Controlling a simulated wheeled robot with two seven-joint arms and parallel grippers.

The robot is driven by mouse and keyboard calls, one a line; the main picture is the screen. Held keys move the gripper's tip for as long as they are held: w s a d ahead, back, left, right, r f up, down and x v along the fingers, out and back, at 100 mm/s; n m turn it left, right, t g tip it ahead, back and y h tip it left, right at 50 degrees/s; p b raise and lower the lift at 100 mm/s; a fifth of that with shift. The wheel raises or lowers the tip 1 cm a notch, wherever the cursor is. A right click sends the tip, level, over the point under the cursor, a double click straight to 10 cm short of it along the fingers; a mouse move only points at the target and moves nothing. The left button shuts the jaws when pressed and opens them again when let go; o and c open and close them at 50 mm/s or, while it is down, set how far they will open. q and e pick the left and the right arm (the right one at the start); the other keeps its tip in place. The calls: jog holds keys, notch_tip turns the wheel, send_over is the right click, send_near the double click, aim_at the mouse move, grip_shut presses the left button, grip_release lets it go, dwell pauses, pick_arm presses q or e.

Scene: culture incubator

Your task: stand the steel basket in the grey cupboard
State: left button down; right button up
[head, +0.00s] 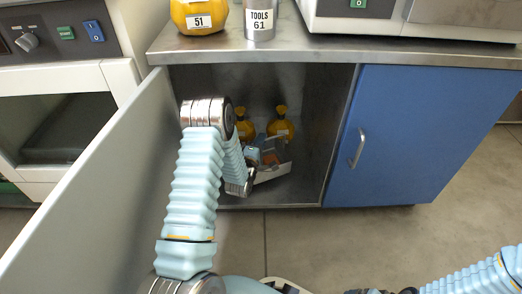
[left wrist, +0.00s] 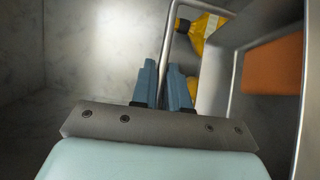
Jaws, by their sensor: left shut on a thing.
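The grey cupboard (head: 340,120) stands under a steel worktop, its left door (head: 95,190) swung open. My left arm reaches into the open bay. The steel basket (head: 274,174) is inside, low down near the cupboard floor, partly hidden by my arm. It holds an orange item. In the left wrist view my left gripper (left wrist: 164,88) is shut on the basket's thin handle (left wrist: 170,40), and the basket's body is to the right. Whether the basket touches the floor cannot be told. Part of my right arm shows at the lower right; its gripper is out of view.
A blue door (head: 405,130) closes the right side. A yellow bottle (head: 199,14) marked 51 and a tools canister (head: 260,20) stand on the worktop (head: 290,47). The left side of the bay looks bare.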

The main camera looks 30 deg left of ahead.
pick_arm(q)
jog(key=f, duration=0.2)
jog(key=w+f+b, duration=0.1)
jog(key=f, duration=0.1)
jog(key=shift+a, duration=0.2)
jog(key=c, duration=1.5)
grip_release()
jog(key=shift+s+f, duration=0.1)
jog(key=shift+f, duration=0.05)
jog(key=o, duration=0.4)
